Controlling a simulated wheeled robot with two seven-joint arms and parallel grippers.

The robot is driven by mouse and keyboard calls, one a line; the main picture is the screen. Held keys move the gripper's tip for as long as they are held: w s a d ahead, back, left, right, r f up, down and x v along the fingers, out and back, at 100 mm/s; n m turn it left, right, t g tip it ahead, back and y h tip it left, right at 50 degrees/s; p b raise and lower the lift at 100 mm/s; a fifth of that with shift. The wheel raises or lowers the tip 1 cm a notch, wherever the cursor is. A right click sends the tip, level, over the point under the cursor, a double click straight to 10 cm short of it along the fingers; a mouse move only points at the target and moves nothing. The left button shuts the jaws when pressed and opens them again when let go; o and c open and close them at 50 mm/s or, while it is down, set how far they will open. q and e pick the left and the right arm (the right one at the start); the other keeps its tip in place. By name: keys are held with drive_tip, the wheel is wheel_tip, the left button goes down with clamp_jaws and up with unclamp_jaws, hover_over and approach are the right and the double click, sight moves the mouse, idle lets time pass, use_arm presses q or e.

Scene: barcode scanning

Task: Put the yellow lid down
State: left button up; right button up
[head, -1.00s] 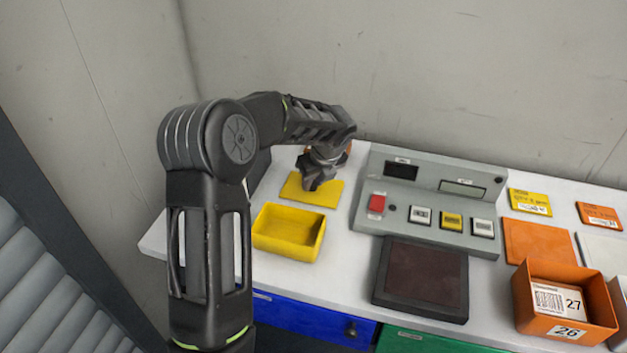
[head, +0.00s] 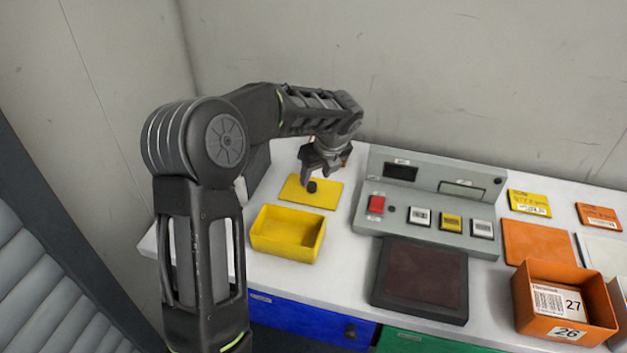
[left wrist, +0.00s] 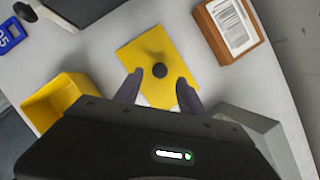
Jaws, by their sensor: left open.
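The yellow lid (head: 311,193) lies flat on the white table behind the open yellow box (head: 288,236). Its dark round knob stands up at its middle. In the left wrist view the lid (left wrist: 153,48) lies just beyond my fingertips, its knob near the gap between them. My left gripper (head: 318,183) is over the lid with its fingers apart and nothing between them; it also shows in the left wrist view (left wrist: 158,85). I cannot tell its exact height above the lid. The yellow box also shows in the left wrist view (left wrist: 60,100). My right gripper is not in view.
A grey control console (head: 434,198) stands right of the lid, with a dark pad (head: 421,280) in front. An orange box (head: 540,310) with labelled cards stands at the right. A brown box with a barcode label (left wrist: 228,30) is near the lid.

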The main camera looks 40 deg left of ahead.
use_arm(q)
drive_tip(key=v, duration=0.7)
drive_tip(key=shift+r, duration=0.2)
drive_tip(key=shift+d, duration=0.1)
idle(0.4)
